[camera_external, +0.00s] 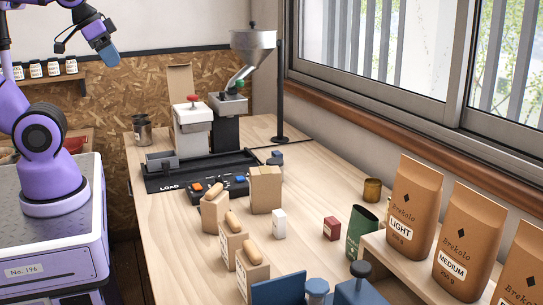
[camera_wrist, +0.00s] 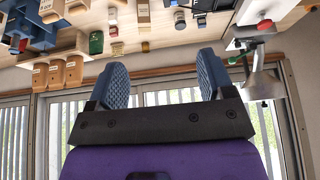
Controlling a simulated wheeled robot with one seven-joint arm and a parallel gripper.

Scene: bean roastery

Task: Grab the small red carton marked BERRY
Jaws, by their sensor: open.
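A small red carton (camera_external: 332,228) stands on the wooden bench, between a white carton and a dark green bag. Its marking is too small to read. It also shows as a small red block in the upside-down wrist view (camera_wrist: 113,31). My gripper (camera_external: 109,54) is raised high at the upper left in the external view, far from the carton and well above the bench. In the wrist view its two blue-grey padded fingers (camera_wrist: 162,75) are spread wide with nothing between them.
The white carton (camera_external: 279,224), green bag (camera_external: 361,231) and amber jar (camera_external: 372,190) stand around the red carton. Tall brown bags (camera_external: 413,210) stand on a riser at right. Wooden-handled bins (camera_external: 232,240) and a paper bag (camera_external: 265,190) stand left. Blue equipment (camera_external: 356,291) is in front.

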